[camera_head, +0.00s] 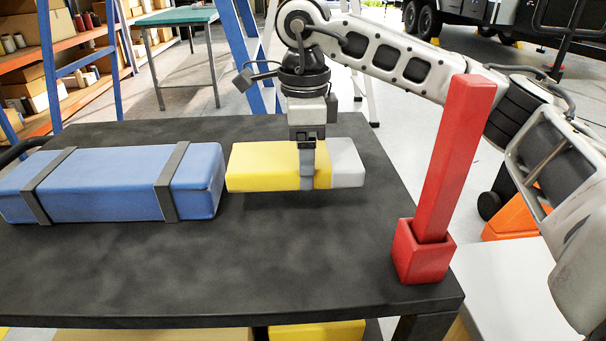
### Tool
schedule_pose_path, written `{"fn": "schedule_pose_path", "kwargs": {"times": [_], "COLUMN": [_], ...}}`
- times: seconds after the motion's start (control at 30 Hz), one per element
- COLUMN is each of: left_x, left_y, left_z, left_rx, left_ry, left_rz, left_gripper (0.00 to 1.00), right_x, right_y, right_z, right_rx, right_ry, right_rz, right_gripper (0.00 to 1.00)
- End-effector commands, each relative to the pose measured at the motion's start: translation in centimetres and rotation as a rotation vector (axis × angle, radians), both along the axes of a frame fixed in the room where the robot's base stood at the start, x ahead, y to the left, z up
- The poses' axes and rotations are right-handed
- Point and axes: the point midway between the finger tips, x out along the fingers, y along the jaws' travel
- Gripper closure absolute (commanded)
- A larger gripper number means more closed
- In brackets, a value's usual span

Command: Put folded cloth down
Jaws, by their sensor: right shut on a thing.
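The folded cloth (265,167) shows as a flat, block-shaped yellow bundle with a light grey right end. My right gripper (307,165) points straight down and is shut on it, right of its middle. A finger covers part of its front face. The cloth is level over the dark table (290,270), with a shadow below it; it looks slightly above the top, but any contact is hard to tell. My left gripper is not in view.
A blue bundle (110,185) with grey straps lies close to the cloth's left end. A red post (453,160) stands upright in a red block (424,252) at the table's right front corner. The table's front middle is clear. Blue ladders and shelves stand behind.

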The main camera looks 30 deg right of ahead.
Motion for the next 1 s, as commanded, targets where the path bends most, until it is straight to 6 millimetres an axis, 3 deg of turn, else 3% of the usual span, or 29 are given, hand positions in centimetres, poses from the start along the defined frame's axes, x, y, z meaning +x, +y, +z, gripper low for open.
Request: {"fn": "schedule_pose_path", "kwargs": {"times": [0.17,0.43,0.8,0.83,0.9,1.0], "left_x": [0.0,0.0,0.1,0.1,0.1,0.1], "left_y": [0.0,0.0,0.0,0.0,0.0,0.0], "left_z": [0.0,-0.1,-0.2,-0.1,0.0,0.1], "left_rx": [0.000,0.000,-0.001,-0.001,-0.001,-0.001], "left_ry": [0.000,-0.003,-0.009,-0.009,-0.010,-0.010], "left_rz": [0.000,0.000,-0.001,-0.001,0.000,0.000], "left_gripper": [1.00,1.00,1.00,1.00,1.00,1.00], "right_x": [0.6,1.0,1.0,1.0,1.0,1.0], "right_y": [-0.2,-0.4,-0.4,-0.4,-0.4,-0.4], "right_z": [-0.8,-4.3,-4.8,-4.7,-4.7,-4.7], "right_rx": [0.001,0.000,0.001,0.000,0.000,0.000], "right_ry": [0.000,0.000,-0.002,-0.001,-0.001,-0.001], "right_rz": [0.000,0.000,0.000,0.000,0.000,0.000], "right_gripper": [0.52,0.52,0.52,0.22,0.06,0.06]}}
